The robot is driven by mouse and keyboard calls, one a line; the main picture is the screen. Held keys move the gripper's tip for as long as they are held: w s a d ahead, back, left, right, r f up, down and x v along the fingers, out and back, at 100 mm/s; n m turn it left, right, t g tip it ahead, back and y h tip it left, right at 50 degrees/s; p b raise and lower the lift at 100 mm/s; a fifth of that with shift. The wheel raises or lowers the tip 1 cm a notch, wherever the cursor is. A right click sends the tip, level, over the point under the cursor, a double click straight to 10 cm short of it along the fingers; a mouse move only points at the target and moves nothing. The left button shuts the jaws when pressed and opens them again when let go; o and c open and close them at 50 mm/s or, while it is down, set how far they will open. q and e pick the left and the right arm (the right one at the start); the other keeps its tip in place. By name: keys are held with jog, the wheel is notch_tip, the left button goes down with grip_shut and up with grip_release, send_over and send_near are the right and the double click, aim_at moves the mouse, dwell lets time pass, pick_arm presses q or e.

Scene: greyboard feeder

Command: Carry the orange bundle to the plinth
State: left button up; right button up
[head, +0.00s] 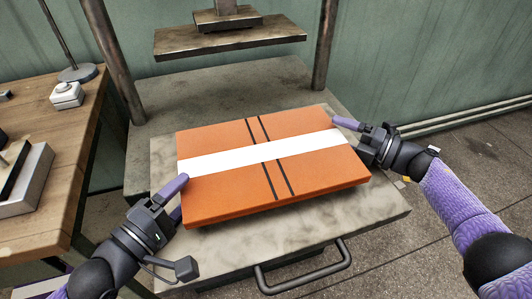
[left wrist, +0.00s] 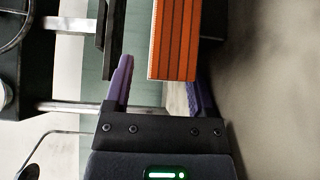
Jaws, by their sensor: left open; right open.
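The orange bundle (head: 295,175), with a white band and two dark straps, lies flat on a grey slab (head: 375,215). My left gripper (head: 180,197) is open at the bundle's left edge. In the left wrist view, the edge of the bundle (left wrist: 174,42) sits between the spread purple fingers (left wrist: 160,78), with a gap on the left finger's side. My right gripper (head: 350,136) is open at the bundle's right edge, one finger above it; its other fingertip is largely hidden. I cannot tell which surface is the plinth.
A press plate (head: 230,40) hangs behind the bundle between two posts, over a grey bed (head: 250,85). A handle (head: 305,275) sticks out at the slab's front. A wooden table (head: 60,130) stands at left with a lamp base and a white button box (head: 66,95). Floor at right is open.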

pick_arm(q)
grip_shut()
pick_arm(e)
grip_shut()
jog(key=shift+f, duration=0.1)
dwell(0.9)
